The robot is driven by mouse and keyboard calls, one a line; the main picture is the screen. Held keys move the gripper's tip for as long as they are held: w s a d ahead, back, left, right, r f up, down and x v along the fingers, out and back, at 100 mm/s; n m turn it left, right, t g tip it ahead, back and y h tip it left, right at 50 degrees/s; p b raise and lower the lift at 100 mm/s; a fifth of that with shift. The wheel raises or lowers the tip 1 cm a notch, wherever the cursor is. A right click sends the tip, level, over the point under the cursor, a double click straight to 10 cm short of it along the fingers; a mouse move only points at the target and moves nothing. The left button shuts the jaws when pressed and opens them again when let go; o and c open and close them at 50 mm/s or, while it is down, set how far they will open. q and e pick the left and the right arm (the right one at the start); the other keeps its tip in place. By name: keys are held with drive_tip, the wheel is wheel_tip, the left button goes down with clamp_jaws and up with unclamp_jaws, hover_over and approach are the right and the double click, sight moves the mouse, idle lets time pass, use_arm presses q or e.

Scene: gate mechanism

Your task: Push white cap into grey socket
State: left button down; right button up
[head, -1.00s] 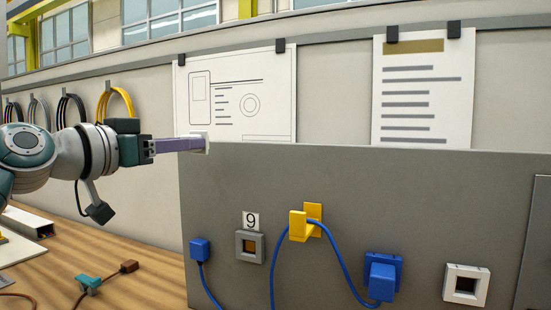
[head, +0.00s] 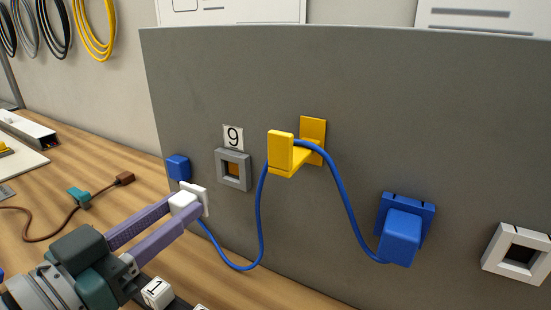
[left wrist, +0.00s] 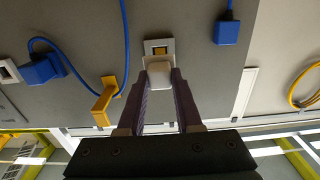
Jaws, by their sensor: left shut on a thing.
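The white cap (head: 187,201) is held between the purple fingertips of my left gripper (head: 183,212), which is shut on it. It also shows in the left wrist view (left wrist: 160,74), at the tips of the fingers. The grey socket (head: 246,170) is a square frame with an orange-brown opening, on the grey panel under a "9" label. In the head view the cap is left of and below the socket, apart from it. In the left wrist view the grey socket (left wrist: 158,41) shows just beyond the cap, partly hidden by it. My right gripper is not in view.
A blue plug (head: 178,167) sits at the panel's left edge. A blue cable (head: 259,215) hangs close right of the cap. The wooden bench (head: 100,195) lies left.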

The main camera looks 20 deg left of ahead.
sight(199, 193)
use_arm(q)
drive_tip(key=shift+w, duration=0.65)
drive_tip(key=shift+w+d+b, duration=0.1)
drive_tip(key=shift+w+b, duration=0.25)
drive_tip(key=shift+w, duration=0.1)
drive_tip(key=shift+w+b, duration=0.3)
drive_tip(key=shift+w, duration=1.05)
drive_tip(key=shift+w+d+r, duration=0.1)
drive_tip(key=shift+w+d, duration=0.05)
drive_tip(key=shift+w, duration=0.35)
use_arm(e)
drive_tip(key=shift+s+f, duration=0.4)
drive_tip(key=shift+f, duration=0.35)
use_arm(q)
drive_tip(key=shift+s, duration=0.2)
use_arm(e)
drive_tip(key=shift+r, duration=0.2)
use_arm(q)
drive_tip(key=shift+w, duration=0.85)
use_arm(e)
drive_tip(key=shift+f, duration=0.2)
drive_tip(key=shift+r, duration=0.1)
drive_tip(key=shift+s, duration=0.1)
